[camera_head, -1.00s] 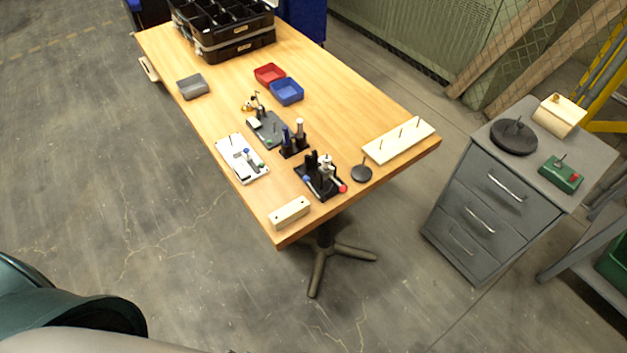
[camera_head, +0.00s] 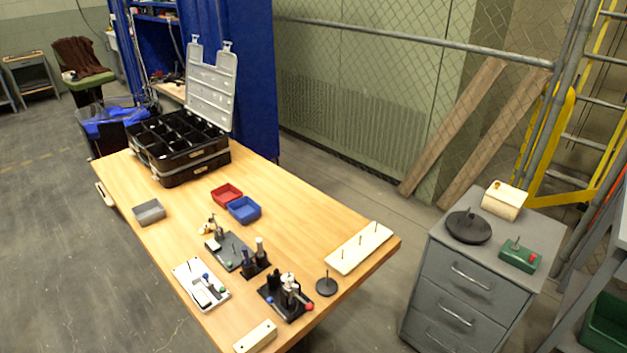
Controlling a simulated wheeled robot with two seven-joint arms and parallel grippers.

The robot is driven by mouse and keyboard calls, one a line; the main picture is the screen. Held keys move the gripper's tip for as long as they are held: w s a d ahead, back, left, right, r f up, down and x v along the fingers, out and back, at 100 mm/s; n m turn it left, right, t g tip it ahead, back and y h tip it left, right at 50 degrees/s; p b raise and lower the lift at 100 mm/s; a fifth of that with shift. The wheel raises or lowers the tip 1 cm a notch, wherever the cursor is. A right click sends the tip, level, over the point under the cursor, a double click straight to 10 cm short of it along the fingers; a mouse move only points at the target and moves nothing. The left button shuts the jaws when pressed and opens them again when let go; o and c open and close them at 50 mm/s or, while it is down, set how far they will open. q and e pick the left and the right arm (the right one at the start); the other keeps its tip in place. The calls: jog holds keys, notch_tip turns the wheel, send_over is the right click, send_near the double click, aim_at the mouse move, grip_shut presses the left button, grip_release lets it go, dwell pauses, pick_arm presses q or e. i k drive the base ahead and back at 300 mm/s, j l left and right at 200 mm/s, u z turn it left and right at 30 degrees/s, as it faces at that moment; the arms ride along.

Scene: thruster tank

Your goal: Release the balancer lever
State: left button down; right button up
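Several small devices stand on the wooden table (camera_head: 290,190). A black device with upright parts and a red ball knob (camera_head: 285,298) is near the front edge. A dark grey plate with a small mechanism (camera_head: 228,250) and a black stand with upright cylinders (camera_head: 256,262) lie behind it. A white plate with blue and green knobs (camera_head: 201,286) is to the left. I cannot tell for certain which part is the balancer lever; the parts are too small. Neither of my grippers is in view.
A cream block with pegs (camera_head: 360,248), a black disc with a pin (camera_head: 326,287) and a cream block (camera_head: 256,337) lie on the table. Red (camera_head: 227,194) and blue (camera_head: 243,210) bins and a black open case (camera_head: 180,145) stand farther back. A grey drawer cabinet (camera_head: 470,280) is right.

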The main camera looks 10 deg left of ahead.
aim_at(269, 300)
jog(key=k+j, duration=0.15)
jog(key=j, duration=0.3)
jog(key=k+j, duration=0.1)
jog(key=j, duration=0.3)
jog(key=k+j, duration=0.15)
jog(key=j, duration=0.3)
jog(key=i+z, duration=0.05)
